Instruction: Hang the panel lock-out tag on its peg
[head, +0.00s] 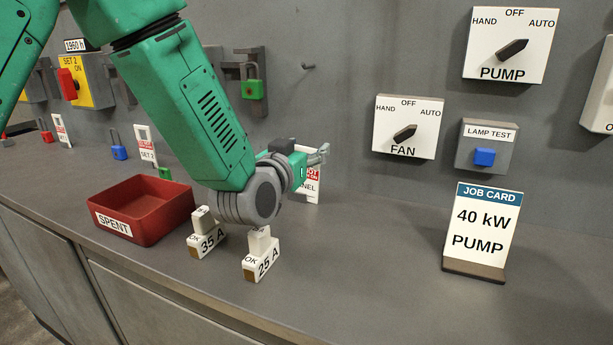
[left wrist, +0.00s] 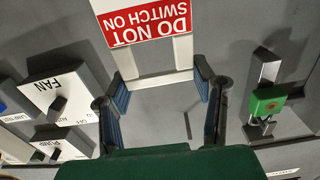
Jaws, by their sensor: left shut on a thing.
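The panel lock-out tag (head: 313,188) is white with a red "DO NOT SWITCH ON" block, and shows partly behind my left gripper (head: 318,156) in the head view. In the left wrist view the tag (left wrist: 154,32) appears upside down. Its white top bar lies between the fingertips of my left gripper (left wrist: 160,86), which is shut on it. The tag is upright in front of the panel; I cannot tell whether its lower edge touches the bench. A bare peg (head: 308,67) sticks out of the panel above it, and also shows in the left wrist view (left wrist: 187,125). My right gripper is out of view.
A green padlock (head: 253,90) hangs on a hasp left of the peg. The FAN switch (head: 407,127) is to its right. A red SPENT tray (head: 140,240), two fuses (head: 207,240) (head: 262,262) and a job card (head: 482,230) stand on the bench. The middle bench is clear.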

